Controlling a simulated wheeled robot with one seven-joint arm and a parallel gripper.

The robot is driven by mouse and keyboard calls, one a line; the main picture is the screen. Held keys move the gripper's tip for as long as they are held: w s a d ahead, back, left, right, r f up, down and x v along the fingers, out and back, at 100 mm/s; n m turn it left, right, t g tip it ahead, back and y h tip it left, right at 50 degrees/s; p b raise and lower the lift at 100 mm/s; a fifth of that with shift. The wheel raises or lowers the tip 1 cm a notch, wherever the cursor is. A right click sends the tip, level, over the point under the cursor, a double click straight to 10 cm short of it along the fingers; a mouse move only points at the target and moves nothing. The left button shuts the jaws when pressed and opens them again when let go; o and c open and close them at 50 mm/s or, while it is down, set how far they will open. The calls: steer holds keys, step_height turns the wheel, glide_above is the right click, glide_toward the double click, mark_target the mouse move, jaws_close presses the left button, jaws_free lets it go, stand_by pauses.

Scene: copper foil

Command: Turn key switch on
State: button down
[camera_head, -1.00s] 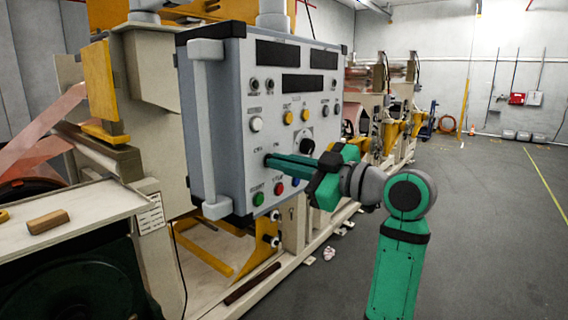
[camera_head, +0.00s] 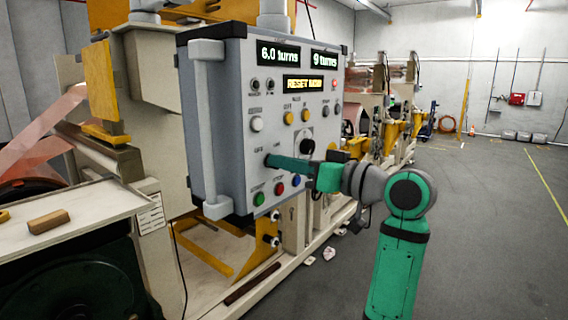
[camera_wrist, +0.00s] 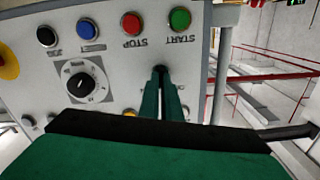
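The grey control panel (camera_head: 225,120) fills the middle of the head view. Its displays (camera_head: 277,54) are lit and read "6.0 turns", "9 turns" and what looks like "RESET NOW". The key switch (camera_wrist: 159,69) is a small dark piece at my fingertips in the wrist view, mostly hidden by them. My green gripper (camera_head: 268,160) reaches the lower left of the panel face, its narrow fingers close together and apparently closed on the key. It also shows in the wrist view (camera_wrist: 160,78). The fingers look turned about their long axis.
A black rotary knob (camera_wrist: 80,85) is beside my fingers. Green (camera_wrist: 179,19), red (camera_wrist: 132,23) and blue (camera_wrist: 87,29) buttons sit close by. A grey handle (camera_head: 208,130) edges the panel. The floor (camera_head: 480,230) at right is open.

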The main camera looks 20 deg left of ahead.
steer(key=shift+r+m, duration=0.1)
steer(key=shift+m, duration=1.4)
steer(key=c, duration=2)
jaws_free()
steer(key=shift+d, duration=0.1)
steer(key=v, duration=1)
steer(key=shift+s+d, duration=0.1)
steer(key=shift+d, duration=0.25)
